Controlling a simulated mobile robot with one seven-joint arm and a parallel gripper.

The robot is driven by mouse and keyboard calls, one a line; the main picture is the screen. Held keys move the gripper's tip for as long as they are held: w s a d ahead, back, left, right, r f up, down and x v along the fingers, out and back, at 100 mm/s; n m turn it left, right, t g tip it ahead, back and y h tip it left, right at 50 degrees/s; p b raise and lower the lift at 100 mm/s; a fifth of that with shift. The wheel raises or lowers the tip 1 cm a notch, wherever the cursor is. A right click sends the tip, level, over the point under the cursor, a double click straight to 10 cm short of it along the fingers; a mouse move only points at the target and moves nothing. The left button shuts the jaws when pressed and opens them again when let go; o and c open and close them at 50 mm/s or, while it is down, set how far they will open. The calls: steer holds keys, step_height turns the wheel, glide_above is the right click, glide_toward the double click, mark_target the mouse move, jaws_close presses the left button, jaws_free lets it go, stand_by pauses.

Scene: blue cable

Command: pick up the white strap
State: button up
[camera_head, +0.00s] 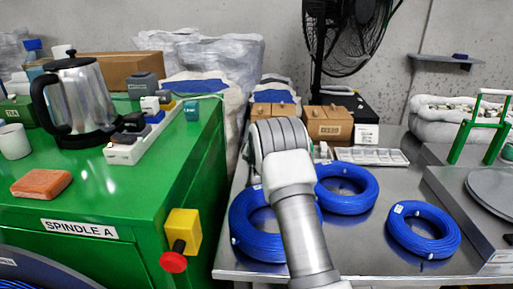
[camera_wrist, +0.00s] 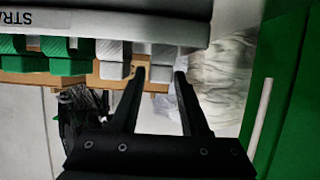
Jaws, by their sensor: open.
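In the wrist view, several straps hang in a row from a grey rack or shelf edge (camera_wrist: 120,22) with lettering that begins "STRA". Green straps (camera_wrist: 65,50) are on the left. A white strap (camera_wrist: 113,58) and another white strap (camera_wrist: 161,60) are to their right. My gripper (camera_wrist: 159,73) is open, with its two dark fingers pointing at the row. The right white strap appears between the fingertips; I cannot tell whether it is within their reach in depth. Nothing is held. The head view shows my arm but hides the gripper and the straps.
The head view shows a green cabinet (camera_head: 120,195) with a kettle (camera_head: 80,95) and a white power strip (camera_head: 140,145). Blue cable coils (camera_head: 422,230) lie on a metal table (camera_head: 350,255). A black fan (camera_head: 345,35) and cardboard boxes (camera_head: 327,122) stand behind.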

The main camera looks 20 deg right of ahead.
jaws_close()
